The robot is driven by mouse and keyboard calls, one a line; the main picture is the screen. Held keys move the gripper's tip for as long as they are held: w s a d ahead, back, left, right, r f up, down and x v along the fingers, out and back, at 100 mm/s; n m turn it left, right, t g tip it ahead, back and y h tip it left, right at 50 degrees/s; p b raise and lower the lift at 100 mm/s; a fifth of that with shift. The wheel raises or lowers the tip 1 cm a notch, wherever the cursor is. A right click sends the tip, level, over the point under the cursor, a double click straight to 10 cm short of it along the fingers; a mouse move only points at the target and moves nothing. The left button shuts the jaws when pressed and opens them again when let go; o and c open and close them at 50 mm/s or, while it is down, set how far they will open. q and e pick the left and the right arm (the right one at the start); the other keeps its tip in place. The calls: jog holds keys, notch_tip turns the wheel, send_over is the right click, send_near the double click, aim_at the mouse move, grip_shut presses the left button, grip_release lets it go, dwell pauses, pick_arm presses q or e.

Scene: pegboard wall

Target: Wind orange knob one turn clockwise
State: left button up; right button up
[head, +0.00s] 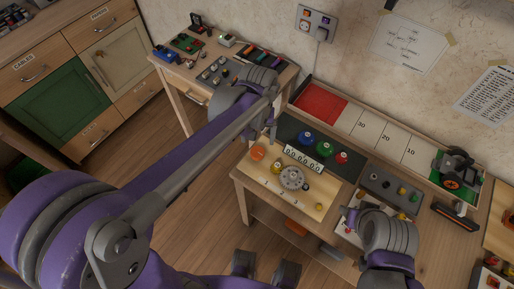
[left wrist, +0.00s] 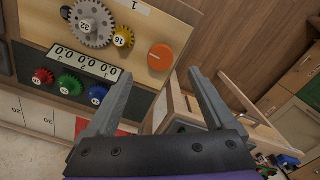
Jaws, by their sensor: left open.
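The orange knob (head: 257,152) is a round disc on the light wooden panel at the near left of the workbench. My left gripper (head: 273,132) is open and empty, above and just behind the knob in the head view. In the left wrist view its two fingers (left wrist: 157,78) stand wide apart, with the knob beyond and between their tips, apart from both. My right arm's wrist (head: 388,235) is over the bench's front right; its fingers cannot be made out.
A grey gear (head: 294,178) and a small yellow gear (head: 277,166) sit right of the knob. A number counter (head: 303,159) lies behind them. Blue, green and red gears (head: 323,149) stand on the dark panel. A side table (head: 183,78) with small items is at the back left.

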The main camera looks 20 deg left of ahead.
aim_at(257, 153)
pick_arm(q)
notch_tip(257, 153, down, 8)
jog(key=shift+f+b, duration=0.2)
jog(key=shift+b, duration=0.2)
jog(key=c, duration=1.4)
jog(key=shift+m, duration=0.3)
